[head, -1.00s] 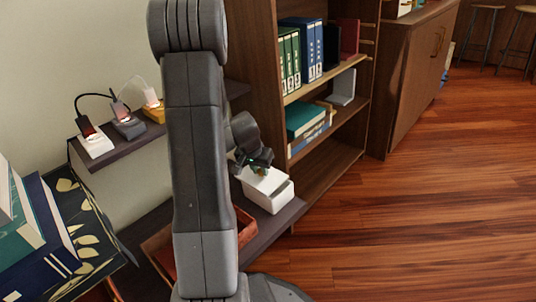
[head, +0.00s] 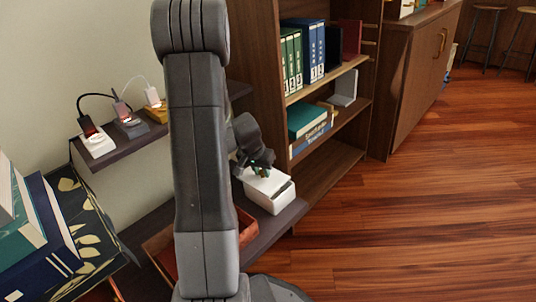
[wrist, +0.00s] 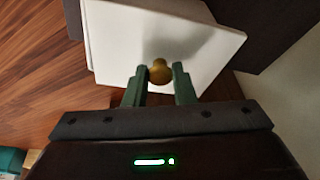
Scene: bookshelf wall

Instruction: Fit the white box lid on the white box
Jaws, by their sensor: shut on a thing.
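The white box (head: 283,203) stands on the low dark shelf in the head view. The white box lid (head: 267,184) lies over its top, with a dark gap showing along the right edge, so it looks slightly raised or tilted there. My gripper (head: 258,170) is above the lid, pointing down. In the wrist view the lid (wrist: 205,50) fills the middle, with a round brass knob (wrist: 160,71). My gripper (wrist: 159,76) is shut on this knob, one green finger on each side. The box is hidden under the lid in the wrist view.
A reddish wooden tray (head: 246,227) is on the low shelf left of the box, partly behind my arm. A bookcase (head: 330,165) with binders stands behind. Chargers (head: 130,126) sit on the upper left shelf.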

